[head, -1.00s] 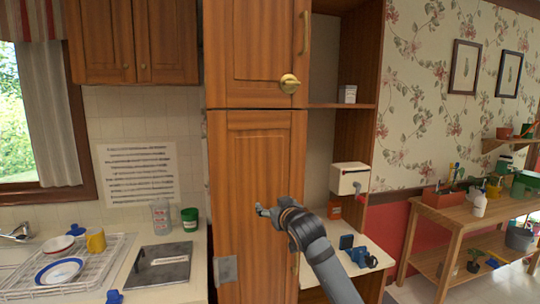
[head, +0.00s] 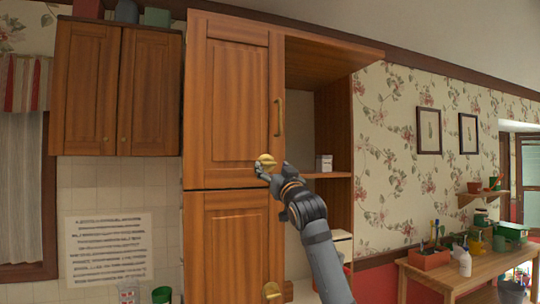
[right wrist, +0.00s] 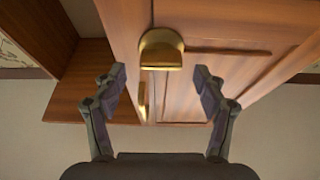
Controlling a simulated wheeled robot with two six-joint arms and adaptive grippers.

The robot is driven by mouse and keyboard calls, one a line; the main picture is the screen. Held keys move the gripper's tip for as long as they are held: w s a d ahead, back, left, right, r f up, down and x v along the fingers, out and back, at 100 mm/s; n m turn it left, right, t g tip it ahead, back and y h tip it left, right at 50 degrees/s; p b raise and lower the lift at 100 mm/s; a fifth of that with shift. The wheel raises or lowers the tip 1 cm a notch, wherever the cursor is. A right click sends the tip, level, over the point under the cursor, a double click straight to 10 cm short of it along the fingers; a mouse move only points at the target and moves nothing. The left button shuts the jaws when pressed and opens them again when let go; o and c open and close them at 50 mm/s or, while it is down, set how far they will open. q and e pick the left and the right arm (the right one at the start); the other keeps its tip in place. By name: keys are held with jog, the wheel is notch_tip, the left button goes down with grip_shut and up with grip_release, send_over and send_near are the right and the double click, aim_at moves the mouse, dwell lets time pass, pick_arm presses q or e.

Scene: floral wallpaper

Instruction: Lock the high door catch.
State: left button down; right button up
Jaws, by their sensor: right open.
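That door looks closed. My right gripper (head: 264,173) is right at the catch and partly overlaps it in the head view. In the right wrist view, the catch (right wrist: 161,50) lies ahead, between the lines of the two spread fingers and beyond their tips. The right gripper (right wrist: 158,78) is open and empty; I see no contact with the catch. My left gripper is not in view.
A brass bar handle (head: 280,116) is above the catch on the same door. A lower brass catch (head: 271,291) is on the door below. Open shelves with a small white box (head: 324,163) adjoin on the right. A wooden workbench (head: 450,275) stands farther right.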

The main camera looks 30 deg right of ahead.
aim_at(268, 164)
jog(key=shift+p+x, duration=0.45)
jog(key=shift+x, duration=0.8)
jog(key=shift+w, duration=0.25)
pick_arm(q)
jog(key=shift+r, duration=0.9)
pick_arm(e)
jog(key=shift+c, duration=0.2)
